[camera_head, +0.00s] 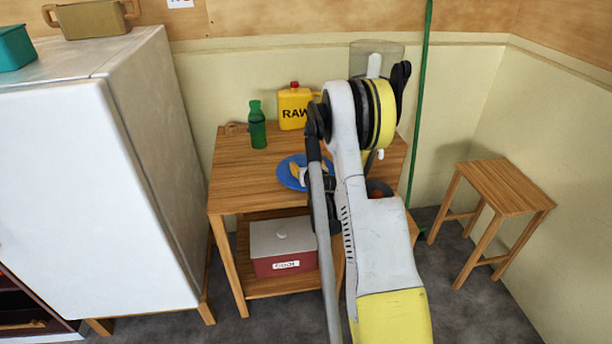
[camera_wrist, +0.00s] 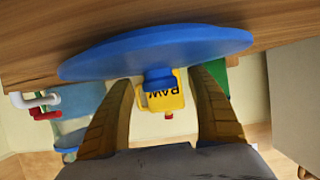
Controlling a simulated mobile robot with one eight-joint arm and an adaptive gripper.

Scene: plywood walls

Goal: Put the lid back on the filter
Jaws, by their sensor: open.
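The blue lid (camera_head: 287,180) is a round disc lying on the wooden table (camera_head: 245,180). In the wrist view the lid (camera_wrist: 100,62) spans the upper part, with its small blue knob (camera_wrist: 160,79) pointing toward me. My gripper (camera_wrist: 163,82) is open, one tan finger on each side of the knob, with gaps showing. In the head view my gripper (camera_head: 298,172) is over the lid and covers part of it. The filter (camera_head: 392,52) is a clear container at the back of the table, its lower part hidden by my arm. The wrist view shows it (camera_wrist: 82,105) with white and red taps.
A yellow RAW jug (camera_head: 294,110) and a green bottle (camera_head: 257,127) stand behind the lid. A dark bowl (camera_head: 385,186) is at right, partly hidden. A red cooler (camera_head: 284,262) sits on the lower shelf. A white fridge (camera_head: 90,180) stands left, a stool (camera_head: 505,187) right.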

